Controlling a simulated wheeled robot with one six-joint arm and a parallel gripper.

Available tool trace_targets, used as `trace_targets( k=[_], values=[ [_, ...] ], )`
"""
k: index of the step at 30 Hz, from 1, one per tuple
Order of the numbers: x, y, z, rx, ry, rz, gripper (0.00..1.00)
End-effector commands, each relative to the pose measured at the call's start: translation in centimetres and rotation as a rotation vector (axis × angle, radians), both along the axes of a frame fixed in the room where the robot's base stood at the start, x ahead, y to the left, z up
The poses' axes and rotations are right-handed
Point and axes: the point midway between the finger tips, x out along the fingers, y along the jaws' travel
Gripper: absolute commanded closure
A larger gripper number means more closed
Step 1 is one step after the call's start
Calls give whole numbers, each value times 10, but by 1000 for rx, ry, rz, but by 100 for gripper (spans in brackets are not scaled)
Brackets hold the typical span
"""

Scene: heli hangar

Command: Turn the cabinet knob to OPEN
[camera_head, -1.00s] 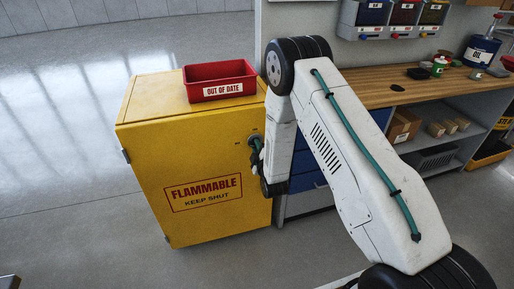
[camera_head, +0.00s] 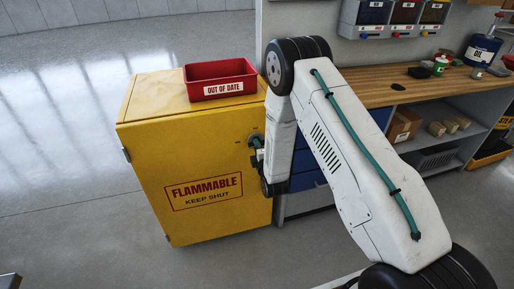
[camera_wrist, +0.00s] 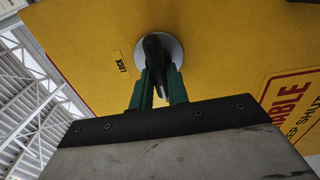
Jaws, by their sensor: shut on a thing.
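The yellow cabinet (camera_head: 150,170) stands upright with its door shut. Its dark knob (camera_wrist: 155,50) sits on a round pale plate (camera_wrist: 174,46) in the wrist view. My gripper (camera_wrist: 160,80) is shut on the knob, with one green finger on each side of it. In the head view my gripper (camera_head: 256,141) is at the upper right of the door, and it and my arm mostly hide the knob. A LOCK label (camera_wrist: 122,65) is left of the knob in the wrist view. No OPEN marking can be read.
A red OUT OF DATE bin (camera_head: 220,80) sits on top of the cabinet. A wooden-topped workbench (camera_head: 375,88) with shelves and blue drawers stands close on the right, behind my arm. Clear floor (camera_head: 60,120) lies left of the cabinet.

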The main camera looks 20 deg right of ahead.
Motion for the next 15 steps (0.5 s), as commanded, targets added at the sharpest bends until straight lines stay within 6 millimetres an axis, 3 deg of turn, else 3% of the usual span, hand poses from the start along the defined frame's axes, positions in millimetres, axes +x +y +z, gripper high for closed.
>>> trace_targets(
  k=[6, 7, 9, 15],
  values=[
    [1, 1, 1, 0, -3, 3, 100],
    [1, 1, 1, 0, -3, 3, 81],
    [1, 1, 1, 0, -2, 2, 62],
    [1, 1, 0, 0, -1, 1, 62]
  ],
)
